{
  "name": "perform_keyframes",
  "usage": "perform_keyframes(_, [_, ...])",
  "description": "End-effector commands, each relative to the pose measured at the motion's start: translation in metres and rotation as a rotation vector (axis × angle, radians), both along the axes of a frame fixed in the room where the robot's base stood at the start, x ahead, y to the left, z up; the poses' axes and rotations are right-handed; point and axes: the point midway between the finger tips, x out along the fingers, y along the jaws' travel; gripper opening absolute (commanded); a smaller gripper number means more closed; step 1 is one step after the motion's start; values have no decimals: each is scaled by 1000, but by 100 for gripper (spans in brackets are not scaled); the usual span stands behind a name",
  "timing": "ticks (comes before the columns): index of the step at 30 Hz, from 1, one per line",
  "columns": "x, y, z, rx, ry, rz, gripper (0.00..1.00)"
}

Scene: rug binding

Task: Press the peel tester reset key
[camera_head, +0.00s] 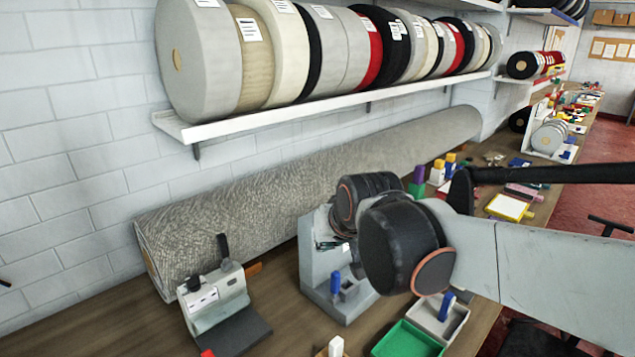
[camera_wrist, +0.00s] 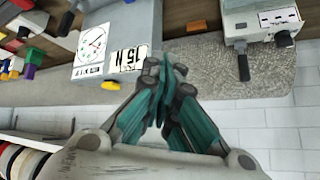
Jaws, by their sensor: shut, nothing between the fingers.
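The peel tester (camera_wrist: 92,45) is a grey box in the wrist view, with a round dial (camera_wrist: 93,42) and a "15 N" label (camera_wrist: 128,60). A yellow knob-like part (camera_wrist: 110,85) sticks out at its lower edge; I cannot tell for sure whether it is the reset key. My gripper (camera_wrist: 163,68), with teal fingers, is shut and empty, its tips beside the label. I cannot tell whether they touch the tester. In the head view a grey stand (camera_head: 315,268), likely the tester, is partly hidden by my arm, and my fingers show only in small part.
A grey device with a black lever (camera_head: 211,302) stands left of the stand. A long rolled rug (camera_head: 200,225) lies along the wall, below a shelf (camera_head: 330,107) of rolls. A green tray (camera_head: 408,340) and a grey tray (camera_head: 455,325) lie at the front.

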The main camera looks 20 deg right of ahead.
Motion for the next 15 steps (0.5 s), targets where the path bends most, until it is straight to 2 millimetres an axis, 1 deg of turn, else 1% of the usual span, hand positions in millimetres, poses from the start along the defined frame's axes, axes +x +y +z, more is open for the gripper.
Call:
perform_keyframes(1, [16, -5, 21, 9, -9, -16, 0])
perform_keyframes(3, [35, -11, 36, 24, -24, -38, 0])
perform_keyframes(6, [59, -21, 53, 50, -37, -72, 0])
perform_keyframes(15, [117, -52, 80, 173, -49, -195, 0])
